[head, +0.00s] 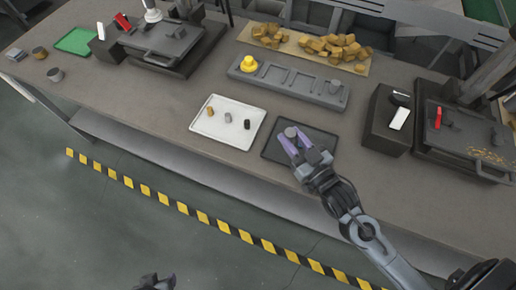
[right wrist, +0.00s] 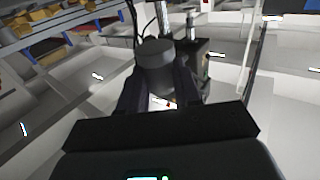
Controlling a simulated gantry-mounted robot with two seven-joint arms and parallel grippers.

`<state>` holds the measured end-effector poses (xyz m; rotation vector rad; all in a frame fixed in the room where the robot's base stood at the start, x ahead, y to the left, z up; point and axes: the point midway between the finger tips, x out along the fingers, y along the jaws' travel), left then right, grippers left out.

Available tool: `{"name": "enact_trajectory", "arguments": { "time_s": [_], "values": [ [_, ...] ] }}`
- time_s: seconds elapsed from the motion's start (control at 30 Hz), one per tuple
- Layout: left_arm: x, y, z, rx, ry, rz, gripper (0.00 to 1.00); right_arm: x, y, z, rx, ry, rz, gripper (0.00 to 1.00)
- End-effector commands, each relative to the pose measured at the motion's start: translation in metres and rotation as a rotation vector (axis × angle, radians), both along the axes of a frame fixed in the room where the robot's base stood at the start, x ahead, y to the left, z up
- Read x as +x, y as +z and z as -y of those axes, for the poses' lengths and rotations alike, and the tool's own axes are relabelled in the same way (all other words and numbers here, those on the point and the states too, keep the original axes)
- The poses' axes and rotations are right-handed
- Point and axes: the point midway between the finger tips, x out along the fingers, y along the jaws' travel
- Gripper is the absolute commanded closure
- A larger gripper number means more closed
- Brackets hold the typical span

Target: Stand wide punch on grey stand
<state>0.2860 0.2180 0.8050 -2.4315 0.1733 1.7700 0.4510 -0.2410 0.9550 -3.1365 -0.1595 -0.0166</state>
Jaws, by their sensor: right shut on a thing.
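My right gripper (head: 292,136) is shut on a wide grey cylinder, which I take to be the wide punch (head: 291,131). It is over the dark square tray (head: 272,153); I cannot tell whether the punch touches it. In the right wrist view the punch (right wrist: 156,65) shows as a dark round-topped cylinder between the fingers, roughly upright. The long grey stand (head: 288,82) with square recesses lies farther back; a yellow piece (head: 248,64) is at its left end and a small grey piece (head: 335,86) at its right. Only the tip of my left gripper (head: 155,282) shows, at the bottom edge.
A white tray (head: 208,133) with three small cylinders (head: 228,117) lies left of the dark tray. A brown mat (head: 285,48) with brassy lumps is at the back. A dark box (head: 385,128) and machine stand at the right. Bench is clear between trays and stand.

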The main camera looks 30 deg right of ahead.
Motion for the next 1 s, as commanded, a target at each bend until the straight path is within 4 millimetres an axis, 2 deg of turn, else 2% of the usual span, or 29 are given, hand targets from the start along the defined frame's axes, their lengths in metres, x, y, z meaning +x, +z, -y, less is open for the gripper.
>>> {"name": "enact_trajectory", "arguments": {
  "time_s": [0.3,0.5,0.77,1.0],
  "values": [
    [0.0,-0.019,0.0,-0.002,0.002,0.001,0.57,0.032,-0.039,-0.056,0.004,0.0,0.003,1.0],
    [0.0,-0.025,0.001,-0.005,0.004,0.0,0.57,0.044,-0.055,-0.08,0.002,0.0,0.002,1.0],
    [0.0,-0.027,0.002,-0.007,0.005,0.0,0.57,0.048,-0.062,-0.087,-0.001,0.0,0.002,1.0],
    [0.0,-0.04,0.002,-0.007,0.005,0.0,0.57,0.047,-0.092,-0.087,-0.001,0.001,-0.001,1.0]
  ]
}}
